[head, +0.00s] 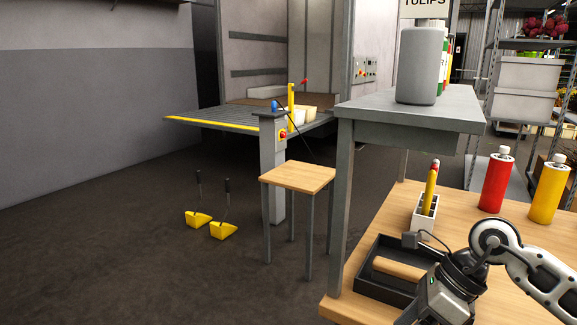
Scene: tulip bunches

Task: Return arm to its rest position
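My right arm (535,272) comes in from the right edge, low in the head view, over the wooden table (462,225). Its wrist is bent down to the lower left. My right gripper (425,312) is at the bottom edge, in front of the black tray. Its fingertips are cut off or too unclear to show whether they are open or shut, and I see nothing held in it. My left arm and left gripper are not in view.
A black tray (368,288) with a wooden-handled tool lies beside my wrist. A white holder (424,220), a red bottle (496,182) and a yellow bottle (549,190) stand behind. A raised grey shelf (410,108) carries a grey container (419,65). A stool (298,177) stands left.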

